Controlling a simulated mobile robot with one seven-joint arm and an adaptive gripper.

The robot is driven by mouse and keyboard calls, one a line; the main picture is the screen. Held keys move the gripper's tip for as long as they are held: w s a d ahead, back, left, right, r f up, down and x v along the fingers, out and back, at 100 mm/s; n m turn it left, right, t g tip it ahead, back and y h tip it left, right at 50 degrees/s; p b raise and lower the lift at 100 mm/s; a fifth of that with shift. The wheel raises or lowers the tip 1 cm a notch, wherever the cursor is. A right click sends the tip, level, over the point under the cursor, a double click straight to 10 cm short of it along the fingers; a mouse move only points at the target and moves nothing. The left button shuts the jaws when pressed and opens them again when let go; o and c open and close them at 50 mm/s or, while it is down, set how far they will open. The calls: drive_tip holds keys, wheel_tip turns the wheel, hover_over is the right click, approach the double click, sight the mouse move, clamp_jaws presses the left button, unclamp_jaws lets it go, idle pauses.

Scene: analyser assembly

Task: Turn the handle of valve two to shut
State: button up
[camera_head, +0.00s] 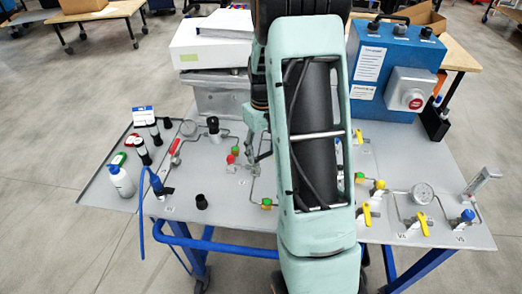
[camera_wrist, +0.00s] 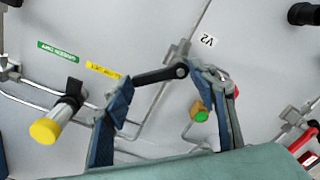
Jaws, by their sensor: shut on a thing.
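The handle of valve two (camera_wrist: 160,75) is a short black lever in the wrist view, with its round pivot end at the right. A white "V2" label (camera_wrist: 208,40) lies on the panel beside its valve and thin pipe. My gripper (camera_wrist: 158,79) has one blue-grey finger at each end of the lever, and it is shut on the handle lengthwise. In the head view my gripper (camera_head: 257,152) is low over the panel, left of my arm. The handle is hard to make out there, and my arm hides part of the panel.
A yellow-capped fitting (camera_wrist: 55,120) stands left of my gripper, and a green-capped fitting (camera_wrist: 201,115) is close to the right finger. A red-handled valve (camera_wrist: 303,140) is at lower right. In the head view, a blue box (camera_head: 395,65) with a red button stands at back right.

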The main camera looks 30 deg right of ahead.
drive_tip(key=m, duration=0.2)
drive_tip(key=s+m, duration=0.1)
drive_tip(key=m, duration=0.1)
drive_tip(key=shift+s+a+m, duration=0.1)
drive_tip(key=shift+s+m, duration=0.1)
drive_tip(key=shift+m, duration=0.7)
drive_tip(key=shift+s+a+m, duration=0.1)
drive_tip(key=shift+s+m, duration=0.05)
drive_tip(key=shift+m, duration=0.75)
drive_tip(key=o, duration=1.2)
drive_tip(key=shift+c, duration=0.2)
wheel_tip(320, 180, up, 12)
